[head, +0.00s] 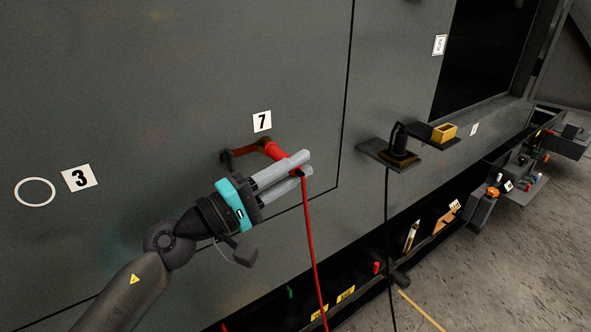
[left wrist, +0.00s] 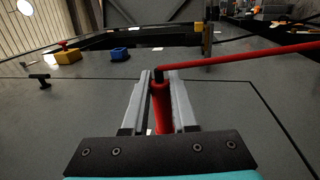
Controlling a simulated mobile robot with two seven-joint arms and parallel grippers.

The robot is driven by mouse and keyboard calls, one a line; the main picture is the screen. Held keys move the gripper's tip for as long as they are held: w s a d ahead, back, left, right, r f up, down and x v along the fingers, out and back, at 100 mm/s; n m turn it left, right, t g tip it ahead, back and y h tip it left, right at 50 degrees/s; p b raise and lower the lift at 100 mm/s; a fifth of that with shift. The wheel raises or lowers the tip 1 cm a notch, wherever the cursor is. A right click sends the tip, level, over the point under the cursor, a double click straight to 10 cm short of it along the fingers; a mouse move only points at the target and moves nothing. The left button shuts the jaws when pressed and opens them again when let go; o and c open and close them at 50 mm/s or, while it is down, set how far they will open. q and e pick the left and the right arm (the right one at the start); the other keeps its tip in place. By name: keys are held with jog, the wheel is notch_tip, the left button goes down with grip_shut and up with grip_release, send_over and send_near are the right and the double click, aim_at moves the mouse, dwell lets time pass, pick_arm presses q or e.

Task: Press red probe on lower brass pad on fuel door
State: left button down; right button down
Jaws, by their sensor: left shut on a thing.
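My left gripper (head: 303,164) is shut on the red probe (head: 274,151), just below the label 7 on the grey panel. The probe's red end points up and left, at a dark bracket (head: 229,157) on the panel; I cannot tell whether they touch. A red cable (head: 309,235) hangs down from the probe. In the left wrist view the probe (left wrist: 162,108) lies between the two fingers, and its cable runs off to the right. I cannot make out the lower brass pad or tell which panel is the fuel door. My right gripper is not in view.
A black probe (head: 399,138) with a black cable stands on a small shelf to the right. A yellow block (head: 444,132) sits on a shelf beside it. A label 3 (head: 79,178) and white ring (head: 35,192) are at left. A dark trough with small items runs below.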

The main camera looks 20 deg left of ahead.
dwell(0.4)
pick_arm(q)
jog(key=shift+s+d+p, duration=0.25)
jog(key=shift+d+p, duration=0.05)
jog(key=s+d+p, duration=0.2)
jog(key=s+d, duration=0.1)
jog(key=d, duration=0.1)
jog(key=shift+s+d, duration=0.35)
jog(key=shift+d, duration=0.05)
dwell(1.7)
